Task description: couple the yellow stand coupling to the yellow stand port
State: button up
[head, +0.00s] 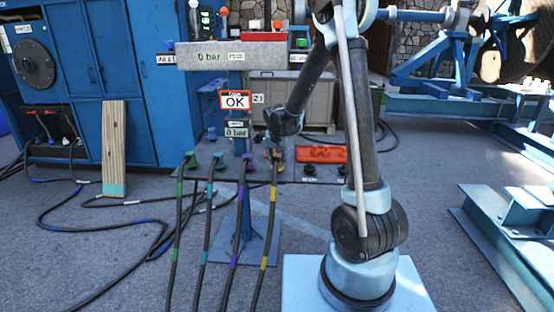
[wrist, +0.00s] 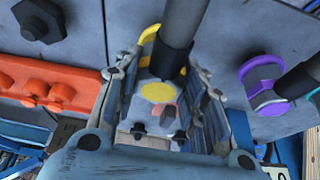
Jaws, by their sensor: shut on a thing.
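The yellow stand coupling (wrist: 160,92), with a yellow disc on its grey body, sits between the fingers of my gripper (wrist: 167,78), which is shut on it. In the head view my gripper (head: 276,154) is at the stand panel, at the top of the yellow-banded hose (head: 268,215). The yellow stand port (wrist: 150,33) shows as a yellow ring at the panel, right by the coupling and partly hidden by the dark hose end. I cannot tell whether the coupling is fully seated in it.
The purple coupling (wrist: 262,95) and its hose are close on the right in the wrist view. An orange block (head: 322,153) is on the panel's other side. Green (head: 190,160) and teal (head: 213,162) couplings hang farther left. An OK sign (head: 236,101) stands above.

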jog(key=shift+f, duration=0.25)
jog(key=o, duration=1.3)
jog(key=shift+c, duration=0.2)
jog(key=v, duration=1.1)
jog(key=shift+s+r, duration=0.2)
jog(key=shift+r, duration=0.15)
